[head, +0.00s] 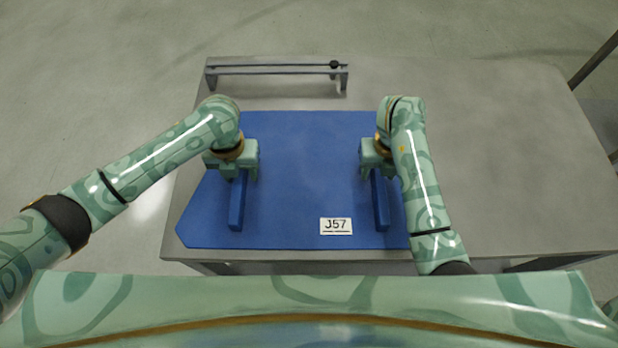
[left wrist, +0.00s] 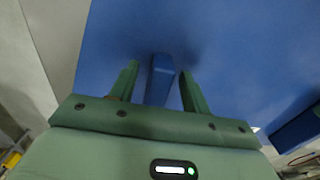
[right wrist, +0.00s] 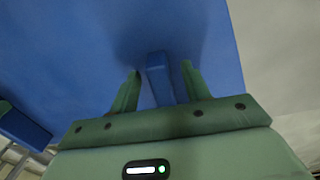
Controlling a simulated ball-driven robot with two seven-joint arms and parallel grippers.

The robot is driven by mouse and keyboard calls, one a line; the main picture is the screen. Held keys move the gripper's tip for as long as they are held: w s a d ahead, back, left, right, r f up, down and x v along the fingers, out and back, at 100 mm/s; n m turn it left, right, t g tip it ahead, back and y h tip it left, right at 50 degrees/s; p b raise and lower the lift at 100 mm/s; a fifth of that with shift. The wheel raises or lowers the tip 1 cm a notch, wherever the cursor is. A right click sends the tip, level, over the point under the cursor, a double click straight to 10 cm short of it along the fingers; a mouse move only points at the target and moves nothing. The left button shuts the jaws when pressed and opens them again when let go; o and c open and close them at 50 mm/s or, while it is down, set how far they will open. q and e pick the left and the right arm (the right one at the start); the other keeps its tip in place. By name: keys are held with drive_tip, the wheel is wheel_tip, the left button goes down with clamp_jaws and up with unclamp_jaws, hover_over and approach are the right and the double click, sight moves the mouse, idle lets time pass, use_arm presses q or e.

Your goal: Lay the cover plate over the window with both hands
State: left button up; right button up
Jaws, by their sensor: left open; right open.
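The blue cover plate (head: 300,180) lies flat on the table, with a white "J57" label (head: 336,226) near its front edge. It has a left bar handle (head: 237,205) and a right bar handle (head: 380,205). My left gripper (head: 238,172) is open at the far part of the left handle; in the left wrist view its fingers stand either side of the bar (left wrist: 160,82), with gaps. My right gripper (head: 375,168) is open at the far part of the right handle; in the right wrist view its fingers flank the bar (right wrist: 160,80). I cannot make out the window.
The grey table (head: 500,170) is bare to the right of the plate. A low grey rail stand (head: 275,70) with a dark knob (head: 334,64) stands at the table's back left. Dark bars (head: 597,60) show at the far right.

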use_arm(q)
drive_tip(key=shift+f, duration=0.1)
use_arm(e)
drive_tip(key=shift+f, duration=0.1)
use_arm(q)
clamp_jaws()
use_arm(e)
clamp_jaws()
idle(1.1)
